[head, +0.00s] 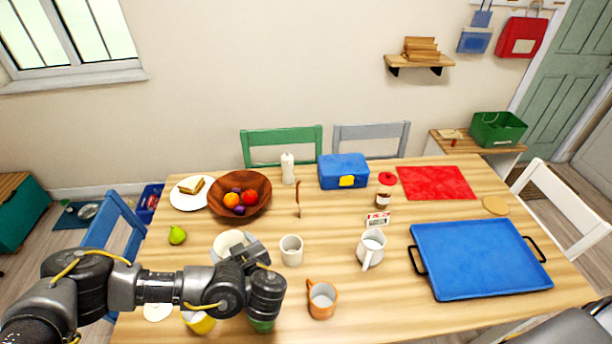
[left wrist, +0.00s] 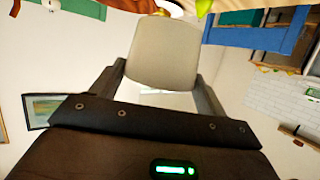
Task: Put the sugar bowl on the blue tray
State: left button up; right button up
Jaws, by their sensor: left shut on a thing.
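The sugar bowl (head: 228,240), which I take to be the pale round vessel left of centre, is partly hidden behind my left gripper (head: 246,256). My left gripper is shut on it. In the left wrist view the pale, tapered sugar bowl (left wrist: 165,52) sits between the two fingers (left wrist: 162,90). I cannot tell how far it is above the table. The blue tray (head: 480,258) lies flat at the right of the table, with a black handle at each end, and is empty. My right gripper is not in view.
Between bowl and tray stand a cream cup (head: 291,250), an orange mug (head: 322,300), a white jug (head: 371,248) and a small sign (head: 378,219). A wooden fruit bowl (head: 262,205), blue lunch box (head: 343,171) and red mat (head: 436,183) are farther back. A green pear (head: 177,235) lies left.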

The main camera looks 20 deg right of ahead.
pick_arm(q)
jog(key=w+a+r+m+h+b, duration=0.3)
jog(key=a+r+h+b, duration=0.1)
jog(key=a+r, duration=1.4)
jog(key=shift+r+m+t+b, duration=0.3)
jog(key=shift+r+b, duration=0.1)
jog(key=shift+r, duration=0.3)
